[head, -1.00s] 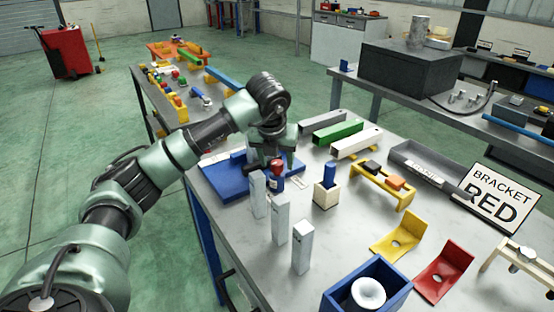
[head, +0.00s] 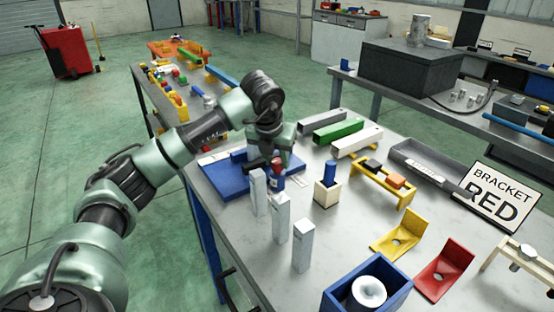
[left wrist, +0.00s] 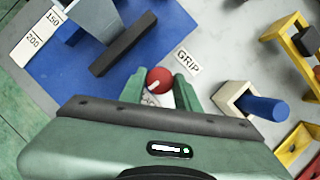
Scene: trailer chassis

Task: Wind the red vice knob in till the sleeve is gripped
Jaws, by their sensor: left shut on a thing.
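The red vice knob (left wrist: 159,80) is a round red piece between the two green fingers of my left gripper (left wrist: 161,90) in the left wrist view. In the head view the knob (head: 277,164) shows only partly below my left gripper (head: 270,160), which is shut on it. The blue vice base (head: 224,181) lies flat on the bench and also shows in the left wrist view (left wrist: 60,70). A dark bar (left wrist: 124,44) and a grey block (left wrist: 92,15) stand over the base. I cannot make out the sleeve clearly. My right gripper is not in view.
Several grey upright posts (head: 281,218) stand close in front of the vice. A wooden block with a blue peg (head: 328,186) is to its right. Coloured bars (head: 338,132) lie behind. A GRIP label (left wrist: 187,62) lies beside the knob.

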